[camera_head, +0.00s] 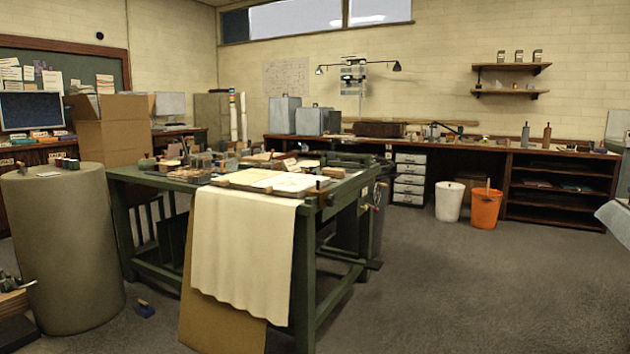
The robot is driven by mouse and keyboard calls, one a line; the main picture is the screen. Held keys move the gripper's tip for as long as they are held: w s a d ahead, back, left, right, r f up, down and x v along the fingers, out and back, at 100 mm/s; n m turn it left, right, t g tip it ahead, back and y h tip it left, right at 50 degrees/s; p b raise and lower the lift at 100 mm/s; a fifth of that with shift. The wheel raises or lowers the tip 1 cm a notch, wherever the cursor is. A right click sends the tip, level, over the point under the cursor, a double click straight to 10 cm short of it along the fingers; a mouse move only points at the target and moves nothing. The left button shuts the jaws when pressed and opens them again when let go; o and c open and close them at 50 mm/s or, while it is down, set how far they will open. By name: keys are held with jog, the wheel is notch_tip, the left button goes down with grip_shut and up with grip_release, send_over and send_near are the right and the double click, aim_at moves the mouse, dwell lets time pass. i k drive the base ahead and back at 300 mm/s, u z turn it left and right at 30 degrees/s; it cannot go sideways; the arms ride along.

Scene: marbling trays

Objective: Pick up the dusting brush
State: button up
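I cannot pick out the dusting brush for sure. A small blue object with a brown upper part (144,308) lies on the floor between the grey-green cylinder and the workbench; it is too small to tell what it is. Several small items (66,164) lie on top of the cylinder, also too small to name. The green workbench (307,252) carries many small blocks and tools at its far left part, and pale sheets at its near end. My gripper is not in view.
A large grey-green cylinder (63,250) stands at the left. A cream cloth (243,255) hangs over the workbench's near end, with a brown board (200,310) behind it. A white bin (449,201) and an orange bucket (486,208) stand by the back counter. The carpet at right is clear.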

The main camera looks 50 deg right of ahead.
aim_at(333, 173)
jog(key=z, duration=1.2)
